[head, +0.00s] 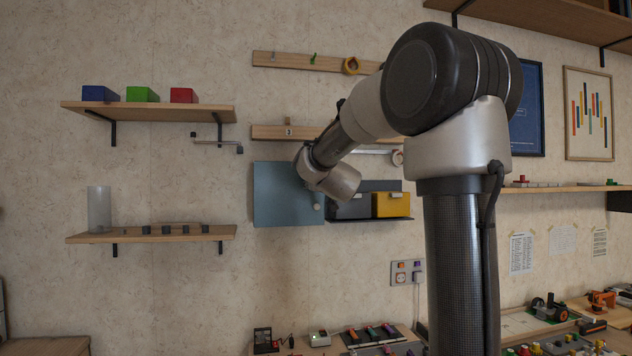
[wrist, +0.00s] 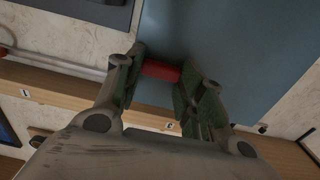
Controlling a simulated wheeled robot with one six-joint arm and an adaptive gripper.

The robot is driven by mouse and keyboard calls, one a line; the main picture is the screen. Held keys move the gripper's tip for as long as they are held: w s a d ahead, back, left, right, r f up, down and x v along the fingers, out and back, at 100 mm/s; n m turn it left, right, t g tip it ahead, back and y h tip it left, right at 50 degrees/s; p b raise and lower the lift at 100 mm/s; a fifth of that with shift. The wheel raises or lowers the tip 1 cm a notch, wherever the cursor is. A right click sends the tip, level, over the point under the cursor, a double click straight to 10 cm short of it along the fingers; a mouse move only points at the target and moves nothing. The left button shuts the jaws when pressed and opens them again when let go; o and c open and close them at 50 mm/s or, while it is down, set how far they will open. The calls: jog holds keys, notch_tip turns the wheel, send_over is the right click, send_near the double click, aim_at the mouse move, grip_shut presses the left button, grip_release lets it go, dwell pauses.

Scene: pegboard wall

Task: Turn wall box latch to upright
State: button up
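The wall box is a flat blue-grey panel (head: 275,195) on the wall in the head view, left of my gripper, and it fills the upper right of the wrist view (wrist: 235,50). A short red bar, which looks like the latch (wrist: 161,71), lies at the box in the wrist view, roughly in line with the wooden rail. My gripper (wrist: 163,72) has its fingers apart, one toward each end of the red bar. The fingers hide the bar's ends, and contact is not clear. In the head view my gripper (head: 310,175) is in front of the box and the latch is hidden.
A yellow bin (head: 391,205) and a dark bin (head: 349,208) stand right of the box. A wooden rail (head: 275,131) runs just above it. Shelves with coloured boxes (head: 150,109) and a clear cylinder (head: 99,208) are at left. The wall below the box is bare.

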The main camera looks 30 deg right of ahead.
jog(key=shift+m, duration=0.3)
jog(key=shift+s+d+f+m, duration=0.1)
jog(key=shift+f+m, duration=0.05)
jog(key=shift+m, duration=4.2)
jog(key=shift+d+f+m, duration=0.1)
jog(key=shift+m, duration=4.25)
jog(key=o, duration=1)
